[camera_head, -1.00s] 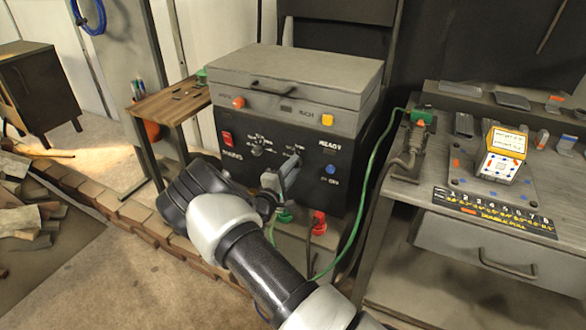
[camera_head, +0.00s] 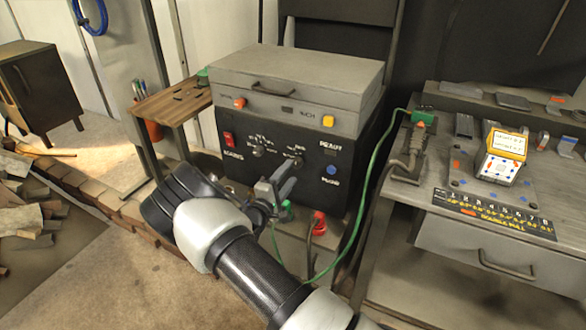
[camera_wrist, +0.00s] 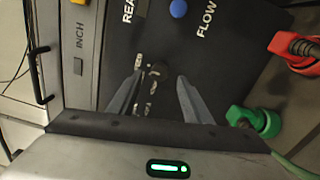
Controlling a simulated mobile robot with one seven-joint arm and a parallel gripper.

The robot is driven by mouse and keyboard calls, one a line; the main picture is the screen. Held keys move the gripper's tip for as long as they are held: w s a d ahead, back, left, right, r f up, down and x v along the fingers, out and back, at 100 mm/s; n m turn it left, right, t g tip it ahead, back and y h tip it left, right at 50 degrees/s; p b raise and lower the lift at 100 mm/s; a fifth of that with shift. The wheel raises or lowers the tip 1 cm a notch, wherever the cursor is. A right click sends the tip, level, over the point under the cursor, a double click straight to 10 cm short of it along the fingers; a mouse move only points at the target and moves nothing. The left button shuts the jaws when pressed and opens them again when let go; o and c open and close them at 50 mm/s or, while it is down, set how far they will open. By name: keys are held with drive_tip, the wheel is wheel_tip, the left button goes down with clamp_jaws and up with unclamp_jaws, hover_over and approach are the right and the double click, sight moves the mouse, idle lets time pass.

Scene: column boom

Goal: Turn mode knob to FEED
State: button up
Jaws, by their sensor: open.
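The dark machine front panel (camera_head: 240,165) carries two small dark knobs side by side, a left knob (camera_head: 258,151) and a right knob (camera_head: 298,160). The small lettering around them is too blurred to read. My gripper (camera_head: 282,175) is in front of the right knob, its fingers pointing at the panel. In the wrist view a dark round knob (camera_wrist: 159,69) shows between the tips of my open gripper (camera_wrist: 160,77), with pale marks beside it. The fingers stand on either side of it in the picture, with nothing gripped. Contact with the panel cannot be told.
A red switch (camera_head: 228,139) and a blue button (camera_head: 331,170) flank the knobs. Green (camera_head: 287,210) and red (camera_head: 319,222) connectors with cables sit below the panel. A green hose (camera_head: 368,180) runs down at right, beside a workbench (camera_head: 420,190).

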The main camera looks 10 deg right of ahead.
drive_tip(key=p+v, duration=0.1)
drive_tip(key=v, duration=1.2)
drive_tip(key=shift+s+a, duration=0.15)
drive_tip(key=s+d+r+m+g, duration=1)
drive_tip(key=s+d+r+g, duration=0.3)
drive_tip(key=d+r, duration=0.2)
drive_tip(key=s+r+m+y, duration=0.2)
drive_tip(key=s+r+y, duration=0.3)
drive_tip(key=s, duration=0.3)
drive_tip(key=s+a+r+t+y, duration=0.4)
drive_tip(key=s+r+y, duration=0.2)
drive_tip(key=s+r, duration=0.25)
wheel_tip(320, 180, up, 20)
drive_tip(key=p, duration=2)
drive_tip(key=shift+s+a+p, duration=0.25)
drive_tip(key=shift+s+p, duration=0.1)
drive_tip(key=shift+p, duration=0.05)
